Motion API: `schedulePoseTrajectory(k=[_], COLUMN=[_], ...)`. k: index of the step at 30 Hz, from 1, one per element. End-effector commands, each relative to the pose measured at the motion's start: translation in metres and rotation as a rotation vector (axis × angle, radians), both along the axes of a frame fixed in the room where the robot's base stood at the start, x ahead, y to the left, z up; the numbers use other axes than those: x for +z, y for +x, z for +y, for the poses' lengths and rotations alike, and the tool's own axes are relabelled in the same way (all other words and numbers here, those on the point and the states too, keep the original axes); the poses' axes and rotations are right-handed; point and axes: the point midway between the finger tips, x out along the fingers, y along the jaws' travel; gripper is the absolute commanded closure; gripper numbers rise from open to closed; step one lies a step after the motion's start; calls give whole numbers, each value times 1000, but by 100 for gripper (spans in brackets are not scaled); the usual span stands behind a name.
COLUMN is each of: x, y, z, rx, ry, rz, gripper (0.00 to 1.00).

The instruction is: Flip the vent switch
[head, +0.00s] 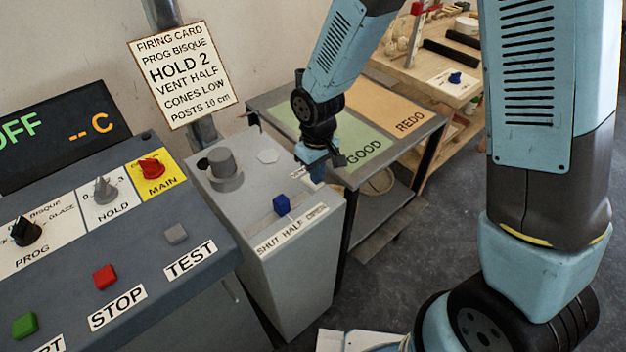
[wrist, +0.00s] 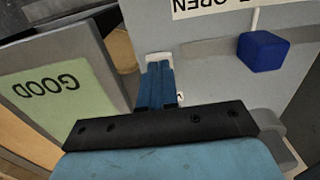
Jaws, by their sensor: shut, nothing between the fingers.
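The vent switch is a blue block-shaped knob (head: 281,204) on the grey box, behind a label reading SHUT, HALF, OPEN. It sits near the middle of the label, about at HALF. In the wrist view the blue knob (wrist: 263,51) is at the upper right, with a pale stem running towards the label. My gripper (head: 318,176) is shut and empty, over the box's right side near the OPEN end. In the wrist view the blue fingers (wrist: 158,68) are together, to the left of the knob and apart from it. Whether the fingertips touch the box is unclear.
A grey cylindrical fitting (head: 223,166) stands on the box behind the knob. A control panel (head: 150,230) with knobs and buttons is at the left. A table with GOOD (head: 345,150) and REDO (head: 392,110) areas stands right of the box. A firing card (head: 183,75) hangs behind.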

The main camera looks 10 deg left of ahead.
Motion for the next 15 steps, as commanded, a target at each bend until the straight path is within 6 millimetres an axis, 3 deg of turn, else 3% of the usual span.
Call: schedulePoseTrajectory(k=[15], x=[-6], y=[0], z=[0], rx=[0], ry=[0], rz=[0], gripper=[100])
